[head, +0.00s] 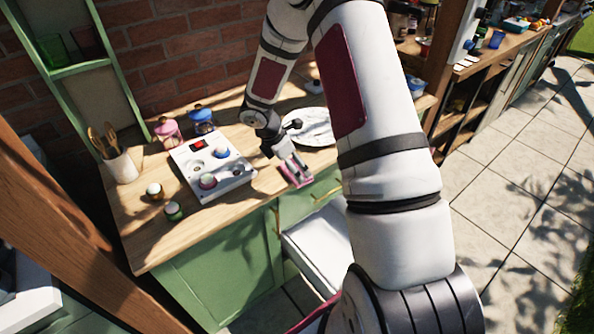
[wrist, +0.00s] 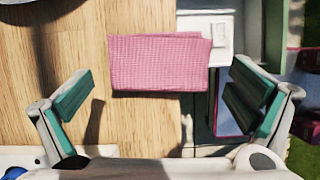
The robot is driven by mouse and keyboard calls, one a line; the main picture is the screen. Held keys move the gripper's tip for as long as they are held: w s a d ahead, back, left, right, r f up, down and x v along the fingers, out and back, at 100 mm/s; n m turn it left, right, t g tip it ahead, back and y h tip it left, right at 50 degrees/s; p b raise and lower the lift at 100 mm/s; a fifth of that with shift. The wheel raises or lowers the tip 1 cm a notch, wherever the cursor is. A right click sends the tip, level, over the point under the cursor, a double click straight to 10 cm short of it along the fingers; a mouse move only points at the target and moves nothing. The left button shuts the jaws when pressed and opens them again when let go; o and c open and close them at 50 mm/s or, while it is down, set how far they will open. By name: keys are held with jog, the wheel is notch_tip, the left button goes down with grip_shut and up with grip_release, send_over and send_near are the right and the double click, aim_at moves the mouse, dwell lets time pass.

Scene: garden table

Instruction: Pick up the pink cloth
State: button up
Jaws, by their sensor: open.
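The pink cloth (wrist: 160,62) is a checked, flat rectangle in the wrist view. Its left part lies on the wooden table and its right part reaches past the table's front edge. In the head view the cloth (head: 303,180) shows as a small pink patch at the table edge, partly hidden by my gripper (head: 289,168). In the wrist view my gripper (wrist: 158,98) is open, with one finger to each side of the cloth's near end. Nothing is between the fingers, and the cloth lies just ahead of them. I cannot tell the exact height above it.
Jars (head: 201,121), a utensil pot (head: 122,167) and small cupcake-like items (head: 174,210) stand further left. A white-cushioned seat (head: 322,240) is below the front edge.

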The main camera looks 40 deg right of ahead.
jog(key=shift+x, duration=1.15)
jog(key=c, duration=0.5)
jog(key=shift+o, duration=0.2)
jog(key=shift+r, duration=0.1)
